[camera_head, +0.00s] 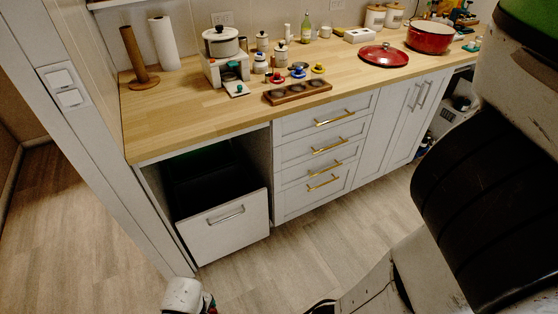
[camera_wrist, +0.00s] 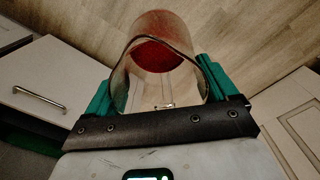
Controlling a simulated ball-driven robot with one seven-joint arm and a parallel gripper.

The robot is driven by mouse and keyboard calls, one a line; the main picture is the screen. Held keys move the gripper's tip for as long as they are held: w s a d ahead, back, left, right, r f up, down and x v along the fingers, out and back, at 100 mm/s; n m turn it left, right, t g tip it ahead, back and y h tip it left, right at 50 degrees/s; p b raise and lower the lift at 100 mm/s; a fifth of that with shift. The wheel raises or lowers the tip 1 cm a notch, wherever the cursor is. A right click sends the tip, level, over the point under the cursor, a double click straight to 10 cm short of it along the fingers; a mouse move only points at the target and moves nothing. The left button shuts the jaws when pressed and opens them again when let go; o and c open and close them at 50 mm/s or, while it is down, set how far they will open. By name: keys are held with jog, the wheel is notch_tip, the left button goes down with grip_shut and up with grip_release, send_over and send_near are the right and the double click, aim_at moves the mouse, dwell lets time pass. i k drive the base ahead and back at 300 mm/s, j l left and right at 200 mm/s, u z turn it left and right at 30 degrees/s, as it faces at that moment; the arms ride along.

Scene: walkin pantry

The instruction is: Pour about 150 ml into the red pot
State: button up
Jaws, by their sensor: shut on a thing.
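In the wrist view, my gripper (camera_wrist: 158,82) has teal fingers shut on a clear container (camera_wrist: 150,88). Red shows inside the container toward its far end; I cannot tell the amount. Wooden floor lies behind it, and the pot is not in the wrist view. In the head view my gripper is not clearly visible.
The wooden counter (camera_head: 185,107) holds a white appliance (camera_head: 222,60), small jars, a dark wooden tray (camera_head: 297,91), a paper roll (camera_head: 164,43) and a green bottle (camera_head: 306,30). A white drawer (camera_head: 225,225) stands pulled out below. The floor (camera_head: 290,265) ahead is clear.

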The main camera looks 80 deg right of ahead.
aim_at(431, 37)
jog(key=k+l+u, duration=0.1)
jog(key=l+u, duration=0.25)
jog(key=k+l+u, duration=0.1)
jog(key=u, duration=0.25)
jog(key=k+l+u, duration=0.15)
jog(key=u, duration=0.2)
jog(key=k+l+u, duration=0.25)
jog(key=k, duration=0.15)
jog(key=k+l+u, duration=0.25)
jog(key=k, duration=0.2)
jog(key=k+z, duration=1.05)
jog(key=z, duration=0.2)
jog(key=k+z, duration=0.15)
jog(key=z, duration=0.2)
jog(key=k+l+z, duration=0.1)
jog(key=z, duration=0.3)
jog(key=k+l+z, duration=0.1)
jog(key=k+z, duration=0.3)
jog(key=k+l+z, duration=0.15)
jog(key=z, duration=0.2)
jog(key=k+l+z, duration=0.2)
jog(key=z, duration=0.2)
jog(key=l, duration=0.1)
